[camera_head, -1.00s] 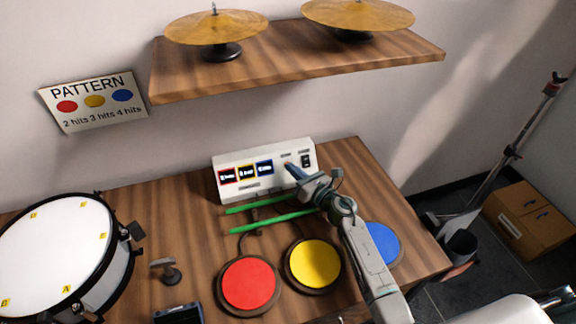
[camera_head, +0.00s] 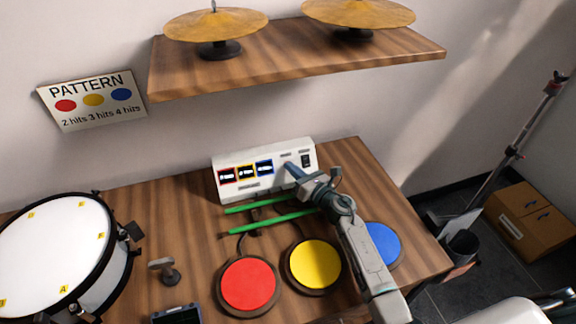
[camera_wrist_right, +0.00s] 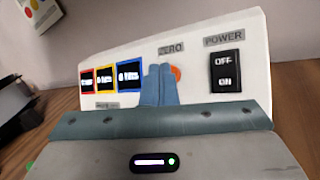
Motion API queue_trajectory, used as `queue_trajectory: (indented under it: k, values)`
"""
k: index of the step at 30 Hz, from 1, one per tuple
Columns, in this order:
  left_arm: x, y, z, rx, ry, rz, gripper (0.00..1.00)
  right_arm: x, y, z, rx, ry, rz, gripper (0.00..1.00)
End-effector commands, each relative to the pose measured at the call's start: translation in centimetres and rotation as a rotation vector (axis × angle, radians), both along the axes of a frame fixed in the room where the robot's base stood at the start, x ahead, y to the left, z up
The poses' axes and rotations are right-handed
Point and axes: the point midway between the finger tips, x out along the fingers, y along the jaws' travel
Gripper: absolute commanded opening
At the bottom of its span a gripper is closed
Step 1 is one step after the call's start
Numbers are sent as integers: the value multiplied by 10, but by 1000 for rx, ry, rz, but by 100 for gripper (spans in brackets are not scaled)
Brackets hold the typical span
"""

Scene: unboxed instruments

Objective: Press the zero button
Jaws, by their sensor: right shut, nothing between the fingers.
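The white control box (camera_head: 225,187) stands at the back of the wooden table against the wall. In the right wrist view its front panel (camera_wrist_right: 205,75) has red, yellow and blue framed displays, a ZERO label and a POWER switch. The zero button (camera_wrist_right: 176,76) is orange-red, below the ZERO label, and partly hidden behind my fingers. My right gripper (camera_head: 289,166) is shut and empty, its fingertips in front of the panel. In the right wrist view the blue-grey fingers (camera_wrist_right: 158,84) overlap the button's left edge. I cannot tell whether they touch it. My left gripper is not in view.
Green drumsticks (camera_head: 270,222) lie before the box. Red (camera_head: 248,283), yellow (camera_head: 315,262) and blue (camera_head: 383,243) pads sit nearer the front. A drum (camera_head: 50,250) stands at left. A shelf with cymbals (camera_head: 215,27) hangs above. The power switch (camera_wrist_right: 225,72) is right of the fingers.

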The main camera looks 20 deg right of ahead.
Motion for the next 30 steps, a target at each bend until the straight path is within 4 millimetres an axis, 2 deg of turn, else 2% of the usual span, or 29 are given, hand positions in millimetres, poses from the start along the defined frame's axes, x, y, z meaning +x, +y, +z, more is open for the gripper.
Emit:
queue_trajectory:
  k: [17,30]
  values:
    - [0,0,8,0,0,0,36,-9,0,7,0,0,0,0]
    - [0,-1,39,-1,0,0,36,-43,-2,32,0,2,-1,0]
